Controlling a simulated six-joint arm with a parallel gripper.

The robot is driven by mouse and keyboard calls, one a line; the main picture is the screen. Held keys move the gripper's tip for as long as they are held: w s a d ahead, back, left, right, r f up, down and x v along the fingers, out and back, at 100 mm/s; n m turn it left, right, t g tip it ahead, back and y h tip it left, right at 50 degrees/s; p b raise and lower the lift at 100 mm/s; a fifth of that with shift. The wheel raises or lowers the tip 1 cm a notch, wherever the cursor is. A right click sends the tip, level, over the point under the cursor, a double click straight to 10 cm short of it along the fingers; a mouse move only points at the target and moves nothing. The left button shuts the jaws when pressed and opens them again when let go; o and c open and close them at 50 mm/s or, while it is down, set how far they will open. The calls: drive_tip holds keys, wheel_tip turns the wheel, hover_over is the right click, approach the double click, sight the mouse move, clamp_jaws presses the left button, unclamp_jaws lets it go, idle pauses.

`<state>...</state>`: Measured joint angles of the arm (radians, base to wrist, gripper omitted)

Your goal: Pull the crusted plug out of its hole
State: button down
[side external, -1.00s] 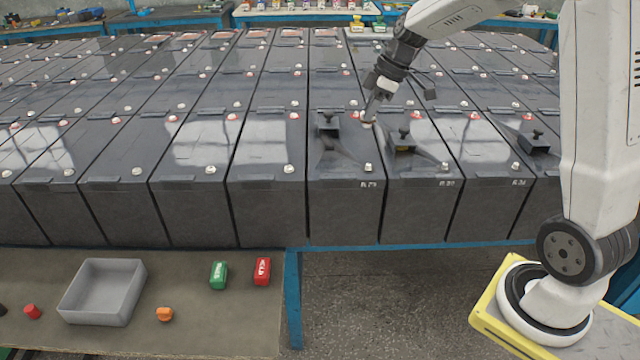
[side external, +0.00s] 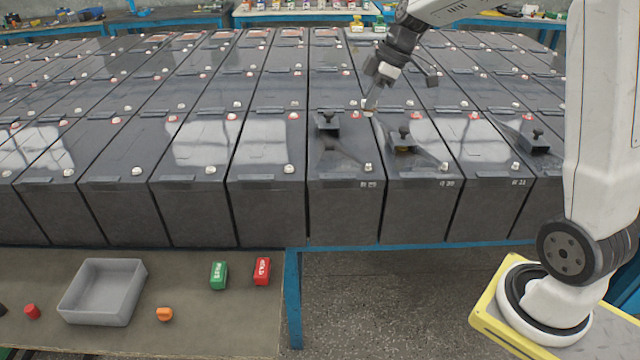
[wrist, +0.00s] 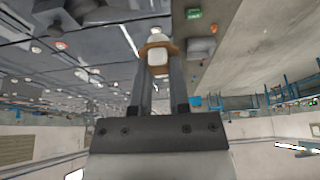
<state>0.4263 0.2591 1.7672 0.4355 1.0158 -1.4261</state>
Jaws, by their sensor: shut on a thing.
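My gripper (side external: 368,103) is over the near part of the battery block in the side external view, among the dark batteries right of the middle. In the wrist view my gripper (wrist: 157,75) has its two fingers closed on the crusted plug (wrist: 155,52), which shows a pale middle and a brown crusted ring. A white part shows beyond the ring. In the side external view the plug (side external: 367,113) is a small pale and brown spot at the fingertips. Its hole cannot be made out, and any gap below the plug is too small to tell.
Black knobbed fittings stand on nearby batteries, left (side external: 327,122) and right (side external: 403,139) of my gripper, with another farther right (side external: 534,140). Small terminals dot the battery tops. A front bench holds a grey tray (side external: 78,309), a green block (side external: 219,275), a red block (side external: 262,271) and an orange piece (side external: 164,314).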

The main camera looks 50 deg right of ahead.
drive_tip(key=shift+r, duration=0.6)
drive_tip(key=shift+r, duration=0.35)
